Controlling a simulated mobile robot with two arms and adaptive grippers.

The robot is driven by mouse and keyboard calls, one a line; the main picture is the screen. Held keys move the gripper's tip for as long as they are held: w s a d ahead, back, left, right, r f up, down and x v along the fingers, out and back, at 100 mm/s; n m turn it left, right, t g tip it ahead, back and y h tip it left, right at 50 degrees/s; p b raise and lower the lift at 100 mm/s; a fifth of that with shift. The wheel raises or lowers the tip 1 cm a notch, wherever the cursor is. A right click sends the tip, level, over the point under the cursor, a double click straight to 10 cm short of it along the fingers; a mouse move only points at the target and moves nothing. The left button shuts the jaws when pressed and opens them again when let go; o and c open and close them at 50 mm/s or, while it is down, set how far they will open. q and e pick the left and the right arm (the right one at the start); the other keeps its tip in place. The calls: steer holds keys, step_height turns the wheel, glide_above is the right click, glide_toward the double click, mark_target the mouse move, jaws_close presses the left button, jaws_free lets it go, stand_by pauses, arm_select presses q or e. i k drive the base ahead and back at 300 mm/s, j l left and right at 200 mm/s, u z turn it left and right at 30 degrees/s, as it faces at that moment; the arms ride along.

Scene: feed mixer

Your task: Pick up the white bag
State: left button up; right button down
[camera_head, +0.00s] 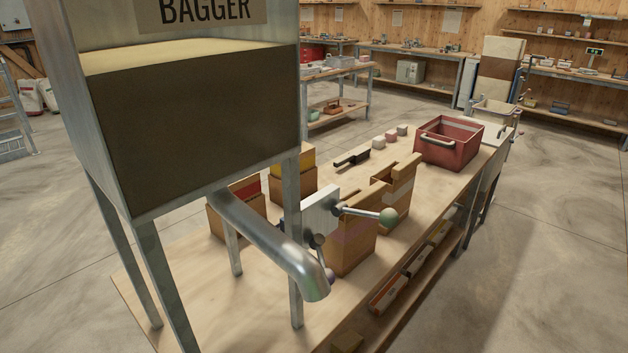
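White sacks (28,97) with some red and green on them stand on the floor at the far left, against the wooden wall. They are small and partly cut by a ladder and a machine leg. A white flat-faced piece (320,212) sits behind the bagger's spout, near a lever with a green ball; I cannot tell whether it is a bag or a machine part. Neither of my grippers shows in the head view.
The metal bagger (200,120) and its bent spout (270,240) stand over the wooden table (240,315). Open cardboard boxes (350,245), a black scoop-like tool (352,158) and a red crate (448,143) are on it. Floor is clear at right.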

mark_target(399, 178)
steer(key=i+l, duration=0.2)
steer(key=l, duration=0.2)
steer(key=i+l, duration=0.2)
steer(key=l, duration=0.2)
steer(key=i+l, duration=0.25)
steer(key=l, duration=0.15)
steer(key=i+l, duration=0.2)
steer(key=l, duration=0.2)
steer(key=i+l, duration=0.2)
steer(key=l, duration=0.2)
